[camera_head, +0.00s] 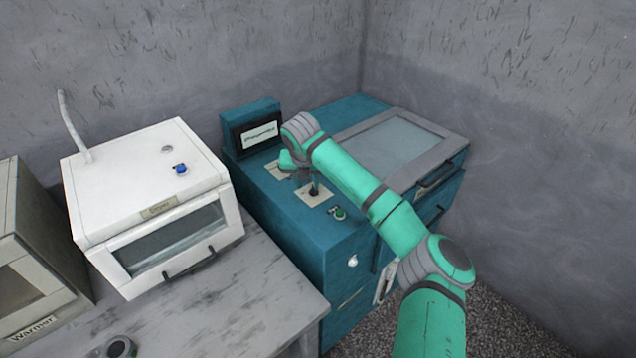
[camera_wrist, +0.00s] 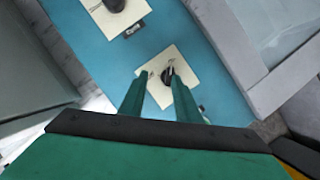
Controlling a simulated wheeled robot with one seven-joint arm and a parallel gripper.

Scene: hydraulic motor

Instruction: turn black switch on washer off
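The washer appears to be the teal machine (camera_head: 285,225), with a dark screen at its back. A black switch (camera_head: 314,188) stands up from a cream plate on its top. A second cream plate (camera_head: 278,170) behind it is partly covered by my gripper (camera_head: 287,160). In the wrist view my gripper (camera_wrist: 157,72) has its two green fingers apart. A black switch (camera_wrist: 167,75) on a cream plate shows by the fingertips, close to the right one; I cannot tell whether they touch. Another black switch (camera_wrist: 115,4) is cut off at the top edge.
A grey-framed lid (camera_head: 395,145) covers the right part of the teal top. A small green-and-black knob (camera_head: 338,213) sits near the front edge. A white oven-like box (camera_head: 150,195) stands on the grey table (camera_head: 240,310) at left, beside a box labelled Warmer (camera_head: 35,250).

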